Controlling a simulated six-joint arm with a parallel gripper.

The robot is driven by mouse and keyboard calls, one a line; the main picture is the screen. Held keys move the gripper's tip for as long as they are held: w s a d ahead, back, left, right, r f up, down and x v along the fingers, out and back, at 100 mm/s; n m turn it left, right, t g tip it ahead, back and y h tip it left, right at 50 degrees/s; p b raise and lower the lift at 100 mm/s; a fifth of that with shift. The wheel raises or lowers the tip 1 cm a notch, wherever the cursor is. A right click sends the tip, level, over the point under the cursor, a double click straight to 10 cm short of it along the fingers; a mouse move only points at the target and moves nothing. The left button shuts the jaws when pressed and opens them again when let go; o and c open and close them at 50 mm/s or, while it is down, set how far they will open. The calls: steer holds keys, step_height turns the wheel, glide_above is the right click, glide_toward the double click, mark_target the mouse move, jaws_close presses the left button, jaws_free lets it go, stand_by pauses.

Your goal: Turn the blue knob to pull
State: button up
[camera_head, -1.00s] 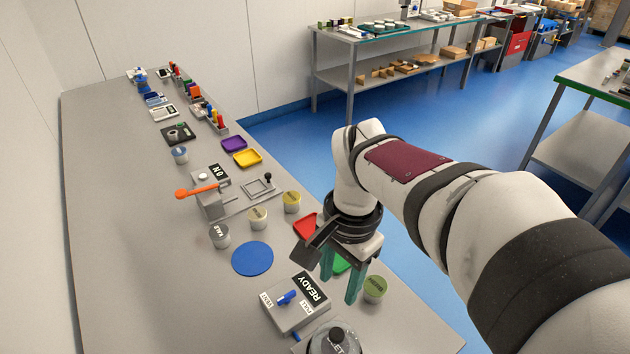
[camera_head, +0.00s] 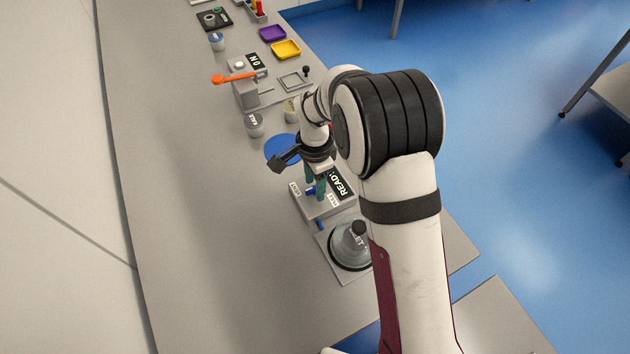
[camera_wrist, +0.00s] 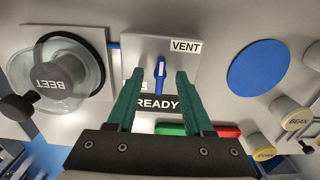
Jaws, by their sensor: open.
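The blue knob (camera_head: 309,191) sits on top of a grey box (camera_head: 311,208) beside a black READY sign (camera_head: 340,184). In the wrist view the knob (camera_wrist: 160,74) is a narrow blue handle with a white mark, standing nearly upright in the picture. A VENT label (camera_wrist: 185,46) lies to its upper right. Another label is partly hidden by the left finger. My gripper (camera_wrist: 160,79) is open, pointing down, with green fingers on either side of the knob. Gaps show on both sides. How far down the fingertips reach I cannot tell.
A clear dome with a dark knob (camera_head: 359,228), marked BEET, stands close to the box. A blue disc (camera_wrist: 258,67) lies on its other side. Lidded cups (camera_head: 254,125) and an orange-handled lever (camera_head: 232,78) stand farther back. The left bench top is clear.

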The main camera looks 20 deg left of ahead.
steer(key=shift+f, duration=0.2)
jaws_close()
steer(key=shift+n, duration=0.3)
steer(key=n, duration=0.3)
steer(key=shift+n, duration=0.3)
steer(key=n, duration=0.4)
steer(key=shift+n, duration=0.3)
steer(key=n, duration=0.4)
steer(key=shift+n, duration=2.5)
